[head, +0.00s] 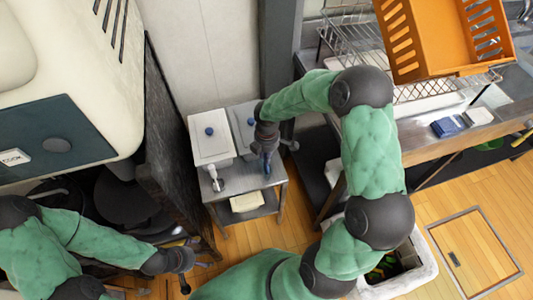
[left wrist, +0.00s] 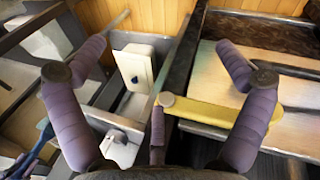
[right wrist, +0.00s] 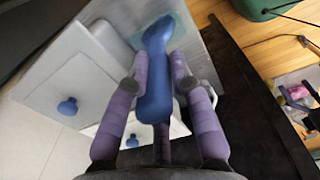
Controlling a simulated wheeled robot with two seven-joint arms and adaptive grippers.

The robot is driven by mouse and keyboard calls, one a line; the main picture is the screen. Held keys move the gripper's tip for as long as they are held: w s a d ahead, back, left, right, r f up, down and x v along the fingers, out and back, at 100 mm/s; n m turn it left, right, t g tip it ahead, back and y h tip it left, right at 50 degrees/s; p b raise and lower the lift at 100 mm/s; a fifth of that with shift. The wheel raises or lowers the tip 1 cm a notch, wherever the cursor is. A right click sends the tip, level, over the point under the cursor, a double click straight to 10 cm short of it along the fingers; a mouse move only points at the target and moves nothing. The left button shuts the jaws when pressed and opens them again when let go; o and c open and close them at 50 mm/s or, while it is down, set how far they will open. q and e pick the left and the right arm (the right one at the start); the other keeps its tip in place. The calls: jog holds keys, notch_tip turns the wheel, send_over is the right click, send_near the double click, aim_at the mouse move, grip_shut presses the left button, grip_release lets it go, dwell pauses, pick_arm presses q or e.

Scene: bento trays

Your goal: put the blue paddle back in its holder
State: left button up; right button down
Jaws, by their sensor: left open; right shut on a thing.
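My right gripper (head: 268,148) is shut on the blue paddle (right wrist: 154,75), whose long rounded body runs between the fingers in the right wrist view. The paddle shows only partly in the head view (head: 267,166), at the front of the right white-lidded container (head: 242,114). Whether it touches the container front is hard to tell. I cannot clearly make out the paddle's holder; the gripper and paddle cover that area. My left gripper (head: 196,262) is open and empty at lower left, well away from the paddle; its spread fingers show in the left wrist view (left wrist: 160,100).
A second white container (head: 211,148) with a blue knob and white spout stands beside it on a small metal table. A dark panel (head: 170,130) stands left of the table. A steel counter (head: 440,145) and orange crate (head: 440,40) are at right.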

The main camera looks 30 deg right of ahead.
jog(key=shift+f, duration=0.45)
jog(key=shift+c, duration=2.2)
grip_release()
jog(key=shift+r, duration=0.15)
jog(key=shift+r+p, duration=4.2)
jog(key=shift+r, duration=0.75)
jog(key=shift+f, duration=0.1)
